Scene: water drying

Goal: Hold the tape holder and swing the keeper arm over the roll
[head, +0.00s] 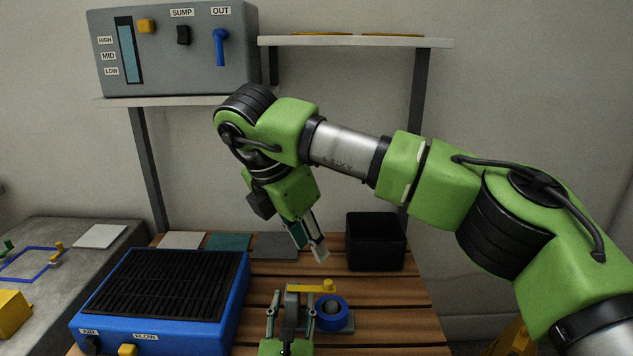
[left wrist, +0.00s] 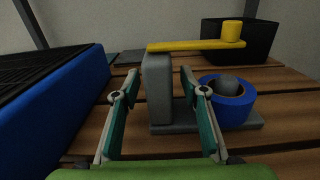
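The tape holder has a grey upright post (left wrist: 157,92) on a flat grey base (left wrist: 252,123). A blue tape roll (head: 327,315) lies flat on the base, right of the post, around a grey hub (left wrist: 228,86). The yellow keeper arm (left wrist: 190,46) reaches right from the post top, with its knob (head: 328,284) above the roll in both views. My left gripper (head: 291,302) is open, its fingers on either side of the post with visible gaps. My right gripper (head: 309,244) is above and behind the holder, clear of the arm; its finger opening is unclear.
A blue drying unit with a black grille (head: 160,283) stands left of the holder. A black bin (head: 376,242) stands behind right. Flat pads (head: 275,246) lie at the back of the slatted wooden table (head: 390,300). A shelf (head: 355,42) rises behind.

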